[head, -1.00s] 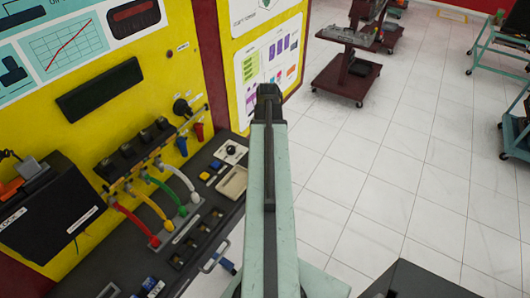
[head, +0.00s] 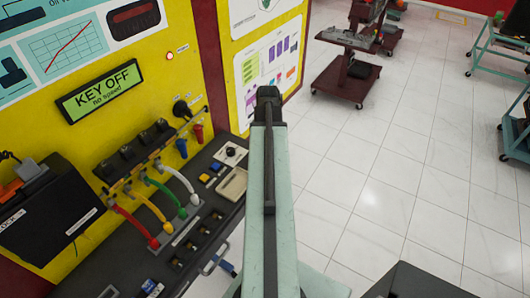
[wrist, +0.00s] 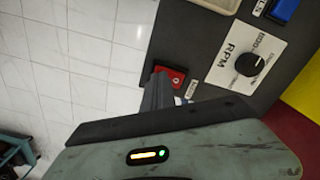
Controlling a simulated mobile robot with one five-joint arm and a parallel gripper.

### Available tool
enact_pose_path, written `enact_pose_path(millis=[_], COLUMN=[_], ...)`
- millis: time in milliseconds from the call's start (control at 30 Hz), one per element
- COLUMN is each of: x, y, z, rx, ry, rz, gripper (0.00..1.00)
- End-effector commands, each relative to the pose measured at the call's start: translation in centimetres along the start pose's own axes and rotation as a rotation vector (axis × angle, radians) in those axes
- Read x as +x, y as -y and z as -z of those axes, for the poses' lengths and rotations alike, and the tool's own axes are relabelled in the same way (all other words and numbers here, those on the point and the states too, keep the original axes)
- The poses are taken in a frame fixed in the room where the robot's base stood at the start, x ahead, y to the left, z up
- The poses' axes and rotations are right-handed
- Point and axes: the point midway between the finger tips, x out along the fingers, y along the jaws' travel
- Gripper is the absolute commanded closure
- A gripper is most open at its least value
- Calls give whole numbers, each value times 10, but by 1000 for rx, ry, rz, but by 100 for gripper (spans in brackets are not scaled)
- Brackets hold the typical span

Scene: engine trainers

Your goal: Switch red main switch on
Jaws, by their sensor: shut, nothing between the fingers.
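The red main switch (wrist: 174,74) shows in the wrist view as a small red plate at the edge of the dark console. My gripper (wrist: 158,82) is shut and empty, with its tip right beside the switch and covering part of it. I cannot tell whether they touch. In the head view my arm hides the switch, and the fingertips cannot be made out. The display (head: 99,92) on the yellow panel is lit green and reads "KEY OFF no speed".
A white RPM plate with a black knob (wrist: 248,64) and a blue button (wrist: 285,10) lie on the console near my gripper. Coloured cables (head: 150,205) run along the console. Wheeled carts (head: 345,80) stand at the back.

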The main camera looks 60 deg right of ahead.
Motion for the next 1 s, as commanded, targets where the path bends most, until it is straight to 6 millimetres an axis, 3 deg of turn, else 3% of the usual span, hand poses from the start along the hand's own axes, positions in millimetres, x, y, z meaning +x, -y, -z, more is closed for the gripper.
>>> enact_pose_path(millis=[33, 600, 1000], x=[-10, -62, -61], y=[0, 0, 0], z=[0, 0, 0], rx=[0, 0, 0], ry=[0, 0, 0], rz=[0, 0, 0], gripper=[100, 100, 100])
